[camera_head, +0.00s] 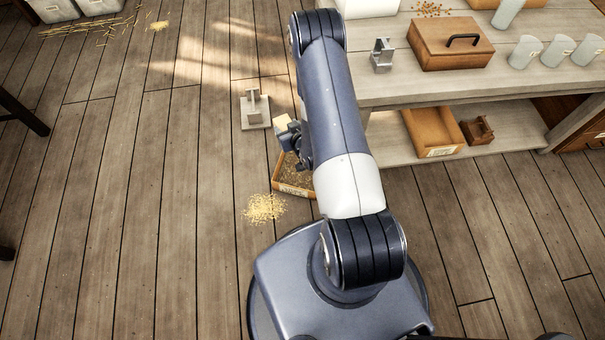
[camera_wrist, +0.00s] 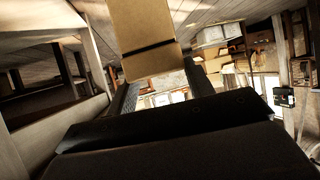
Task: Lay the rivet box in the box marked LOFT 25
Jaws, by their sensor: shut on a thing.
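My gripper (camera_head: 291,134) is shut on the rivet box, a small tan box (camera_head: 282,123), left of my arm in the head view. In the wrist view the rivet box (camera_wrist: 150,42) shows large between the fingers, with a dark band across it. An open orange-brown box (camera_head: 295,190) with a pale label stands on the floor just below my gripper in the picture; my arm hides its right part. Another open orange box (camera_head: 434,134) with a pale label is on the bench's low shelf. I cannot read either label.
A grey metal block (camera_head: 255,110) stands on the floor left of my gripper. Yellow shavings (camera_head: 264,208) lie by the floor box. The workbench (camera_head: 390,88) at right bears a brown lidded case (camera_head: 450,45) and several grey cups. The floor at left is mostly clear.

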